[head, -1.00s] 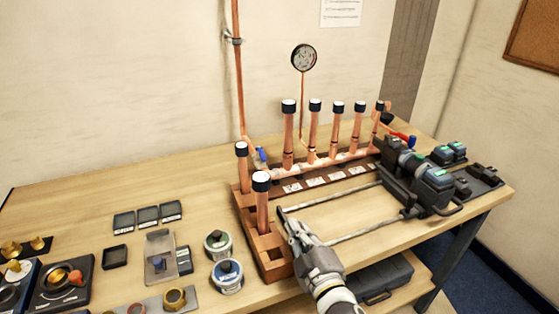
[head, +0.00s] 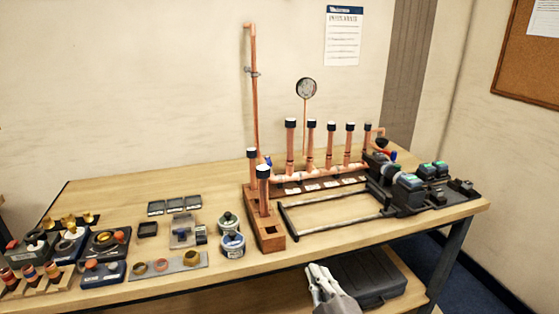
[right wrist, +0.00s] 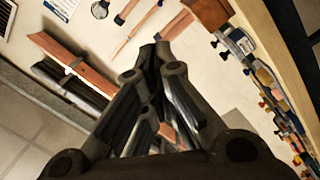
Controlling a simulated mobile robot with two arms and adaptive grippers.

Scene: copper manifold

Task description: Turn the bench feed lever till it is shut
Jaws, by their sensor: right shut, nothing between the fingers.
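The copper manifold (head: 318,172) stands at the back of the bench, with several capped upright pipes. A small blue lever (head: 268,160) shows at the foot of the tall vertical feed pipe (head: 254,110), partly hidden behind a capped copper stub. I cannot tell its exact angle. Red and blue handles also show at the manifold's right end; which lever is the bench feed is not labelled readably. My right gripper (head: 317,276) is shut and empty, in front of the bench's front edge and well away from the levers. It also shows shut in the right wrist view (right wrist: 158,55). My left gripper is not in view.
A frame of two rods (head: 335,221) with a dark clamp lies on the bench before the manifold. A wooden block (head: 268,236), tins (head: 232,243) and small fittings stand left. A dark case (head: 370,280) sits on the lower shelf. A round gauge (head: 306,88) rises behind.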

